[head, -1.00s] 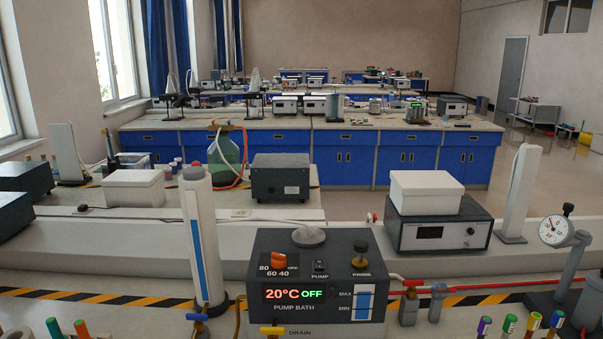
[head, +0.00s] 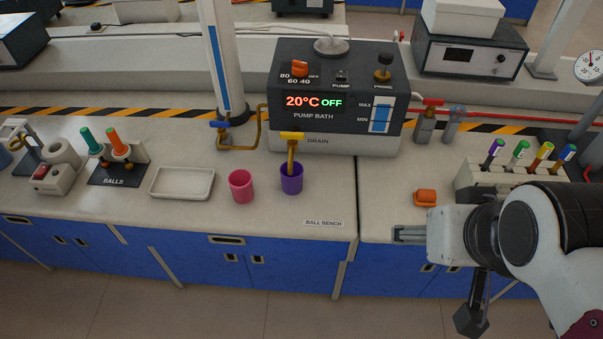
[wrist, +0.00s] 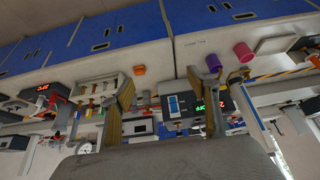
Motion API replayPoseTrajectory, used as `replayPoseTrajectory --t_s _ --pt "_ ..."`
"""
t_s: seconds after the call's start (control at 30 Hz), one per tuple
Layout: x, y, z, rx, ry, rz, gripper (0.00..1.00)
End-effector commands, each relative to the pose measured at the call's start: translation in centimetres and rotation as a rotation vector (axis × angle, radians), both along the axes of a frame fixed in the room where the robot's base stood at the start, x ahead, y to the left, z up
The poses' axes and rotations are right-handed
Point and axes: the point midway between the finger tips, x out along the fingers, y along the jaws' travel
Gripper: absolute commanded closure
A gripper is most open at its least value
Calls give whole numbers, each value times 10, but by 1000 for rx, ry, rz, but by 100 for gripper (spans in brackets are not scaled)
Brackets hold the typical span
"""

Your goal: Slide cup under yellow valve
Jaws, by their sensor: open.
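The yellow valve (head: 292,135) sits at the drain on the front of the pump bath, with its spout pointing down. A purple cup (head: 291,182) stands upright on the bench; the spout's end overlaps its mouth in the head view. A pink cup (head: 241,187) stands upright just left of it. My gripper (head: 399,233) is open and empty at the bench's front edge, right of both cups and apart from them. In the wrist view, which is upside down, my gripper's fingers (wrist: 160,82) are spread, with the purple cup (wrist: 213,63) and pink cup (wrist: 243,53) beyond.
A white tray (head: 182,195) lies left of the pink cup. The pump bath (head: 335,100) stands behind the cups. A blue valve (head: 219,125) is left of the yellow one. An orange block (head: 425,197) and a rack of tubes (head: 490,177) are near my arm. Bench between gripper and purple cup is clear.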

Motion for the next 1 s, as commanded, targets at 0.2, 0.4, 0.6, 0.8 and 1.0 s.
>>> replayPoseTrajectory --t_s 0.2,0.4,0.6,0.8,1.0 --pt "29 7 -7 2 -31 22 40" --pt "62 16 -14 5 -72 46 40" --pt "92 26 -23 9 -114 70 40" --pt "120 38 -34 15 -156 93 40" --pt "146 51 -45 21 -198 117 40"
